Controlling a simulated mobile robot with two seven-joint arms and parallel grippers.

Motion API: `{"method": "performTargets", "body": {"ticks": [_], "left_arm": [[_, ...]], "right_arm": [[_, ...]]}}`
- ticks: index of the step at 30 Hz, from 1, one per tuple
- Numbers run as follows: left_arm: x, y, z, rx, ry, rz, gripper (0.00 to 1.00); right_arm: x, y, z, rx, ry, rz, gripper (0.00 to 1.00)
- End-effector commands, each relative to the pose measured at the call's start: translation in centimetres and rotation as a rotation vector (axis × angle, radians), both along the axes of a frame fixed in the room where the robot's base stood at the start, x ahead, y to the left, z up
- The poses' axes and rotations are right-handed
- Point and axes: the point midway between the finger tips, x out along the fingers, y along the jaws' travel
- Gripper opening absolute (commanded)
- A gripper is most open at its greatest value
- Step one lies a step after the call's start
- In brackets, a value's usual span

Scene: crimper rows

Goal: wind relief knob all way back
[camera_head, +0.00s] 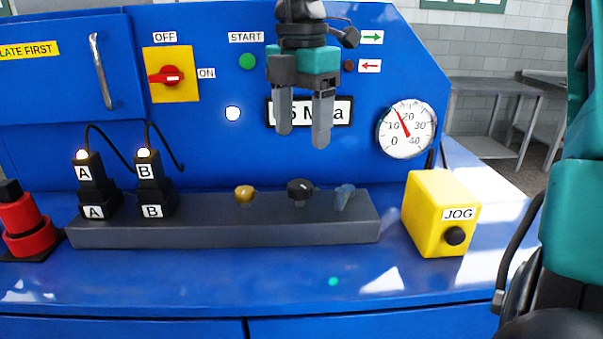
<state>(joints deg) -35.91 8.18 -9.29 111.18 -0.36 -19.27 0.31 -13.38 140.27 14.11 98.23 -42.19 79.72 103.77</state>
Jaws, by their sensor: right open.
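A grey manifold block (225,234) on the blue bench carries a brass knob (244,194), a black knob (299,190) and a blue-grey lever-like knob (344,196). None of them has a readable label, so I cannot tell for sure which is the relief knob. My right gripper (303,136) hangs from the top with its fingers pointing down, open and empty. In the picture it is above the black knob and apart from it. It partly hides a sign ending in "5 MPa". The gauge (406,129) has its needle between 10 and 20. My left gripper is not in view.
A yellow JOG box (423,210) stands right of the block. Two black connectors marked A (92,186) and B (153,184) stand on its left, with lit tops and cables. A red knob (24,223) is at far left. A red-handled switch (171,77) is on the panel. The bench front is clear.

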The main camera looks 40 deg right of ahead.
Motion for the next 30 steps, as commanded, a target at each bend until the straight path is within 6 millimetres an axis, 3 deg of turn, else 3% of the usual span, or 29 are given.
{"method": "performTargets", "body": {"ticks": [6,12,25,30], "left_arm": [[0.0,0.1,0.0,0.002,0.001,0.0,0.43],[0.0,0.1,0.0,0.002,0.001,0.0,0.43],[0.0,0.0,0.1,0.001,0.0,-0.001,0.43],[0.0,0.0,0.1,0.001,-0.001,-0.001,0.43]], "right_arm": [[-0.1,0.0,-4.8,0.004,0.005,0.0,0.69],[-0.1,0.0,-7.7,0.003,0.003,0.0,0.69],[0.0,0.0,-8.8,0.002,0.0,0.0,0.69],[0.0,0.0,-8.8,0.002,0.0,0.0,0.54]]}}
